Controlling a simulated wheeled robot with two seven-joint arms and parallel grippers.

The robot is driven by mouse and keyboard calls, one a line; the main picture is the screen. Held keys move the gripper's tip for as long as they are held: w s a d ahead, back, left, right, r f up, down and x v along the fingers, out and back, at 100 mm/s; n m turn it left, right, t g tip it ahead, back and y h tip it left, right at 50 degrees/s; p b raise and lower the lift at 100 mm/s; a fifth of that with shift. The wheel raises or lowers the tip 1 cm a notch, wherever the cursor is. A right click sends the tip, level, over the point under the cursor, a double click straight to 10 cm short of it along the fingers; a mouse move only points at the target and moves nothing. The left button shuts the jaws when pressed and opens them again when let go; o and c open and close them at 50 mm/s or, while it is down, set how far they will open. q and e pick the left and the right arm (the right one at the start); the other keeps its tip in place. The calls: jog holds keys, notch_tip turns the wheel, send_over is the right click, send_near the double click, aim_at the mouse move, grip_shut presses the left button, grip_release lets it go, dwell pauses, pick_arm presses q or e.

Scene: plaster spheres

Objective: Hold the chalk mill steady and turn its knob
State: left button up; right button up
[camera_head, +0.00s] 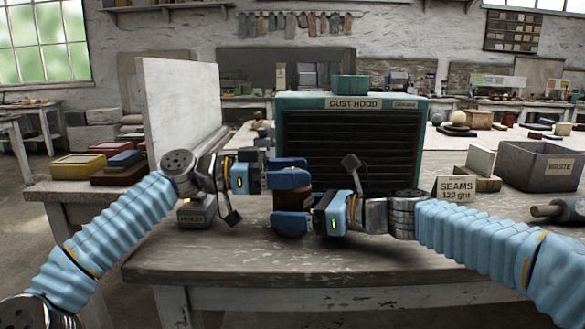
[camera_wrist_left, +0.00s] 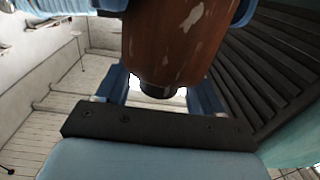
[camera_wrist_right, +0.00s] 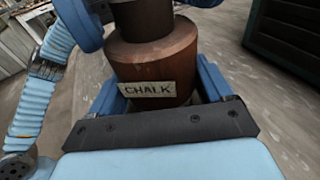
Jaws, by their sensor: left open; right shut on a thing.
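The chalk mill (camera_head: 291,205) is a brown wooden body standing upright near the table's front. In the right wrist view its lower body (camera_wrist_right: 155,62) bears a CHALK label, with a narrower part above. My right gripper (camera_head: 291,212) is shut on this lower body, a finger on each side. In the left wrist view the mill (camera_wrist_left: 178,42) hangs inverted and ends in a small dark knob (camera_wrist_left: 155,91). My left gripper (camera_head: 291,171) is open at the mill's top, its fingers on either side of the knob. The fingers partly hide the mill in the head view.
A green dust hood (camera_head: 405,150) stands close behind the mill. A pale upright board (camera_head: 183,100) and a small labelled block (camera_head: 192,216) are at left. A SEAMS sign (camera_head: 457,188) and a grey waste bin (camera_head: 541,168) are at right. The table's front is clear.

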pick_arm(q)
notch_tip(320, 180, up, 10)
dwell(0.5)
jog(key=s+d+m+y, duration=0.15)
jog(key=s+d, duration=0.25)
jog(key=s, duration=0.5)
jog(key=w+a+f+n+t+y, duration=0.2)
jog(key=a+f+n+t+y, duration=0.1)
jog(key=a+f+n+t, duration=0.85)
jog(key=w+d+m, duration=0.1)
jog(key=w+d, duration=0.1)
jog(key=w+d+m, duration=0.1)
jog(key=w+d, duration=0.1)
jog(key=d, duration=0.1)
jog(key=w+d+r+g, duration=0.1)
jog(key=w+d, duration=0.1)
jog(key=w, duration=0.1)
jog(key=shift+d+r+m+h, duration=0.1)
jog(key=shift+d+m+h, duration=0.15)
jog(key=shift+m, duration=0.15)
jog(key=shift+c, duration=0.4)
